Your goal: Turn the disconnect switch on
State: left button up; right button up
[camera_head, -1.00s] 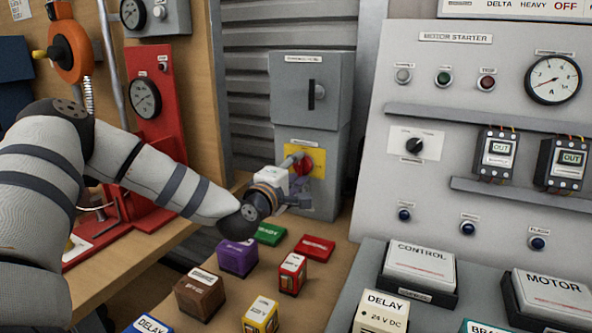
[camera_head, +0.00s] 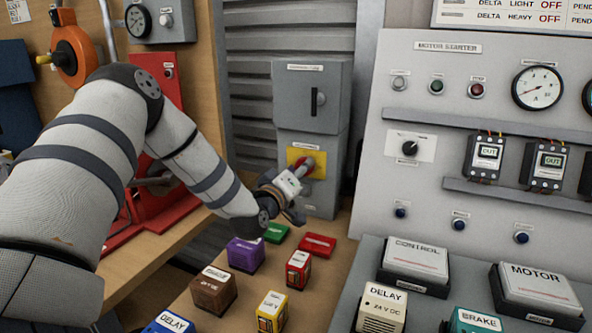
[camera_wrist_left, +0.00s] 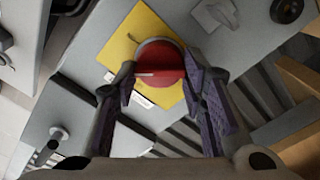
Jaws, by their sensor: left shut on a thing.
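The disconnect switch is a red round knob (camera_head: 318,163) on a yellow plate (camera_head: 294,155), low on a grey cabinet. The gripper hides part of the knob in the head view. My right gripper is not in view.
The grey cabinet's upper box (camera_head: 305,98) has a black handle. Several coloured blocks, among them a purple one (camera_head: 245,254), lie on the wooden bench below. The motor starter panel (camera_head: 450,70) stands to the right, and a red stand (camera_head: 165,100) to the left.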

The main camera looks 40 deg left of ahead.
pick_arm(q)
jog(key=shift+w+d+r+m, duration=0.1)
jog(key=shift+r+m, duration=0.05)
jog(key=shift+m, duration=4.05)
jog(key=o, duration=1.2)
jog(key=shift+c, duration=0.2)
jog(key=v, duration=1.2)
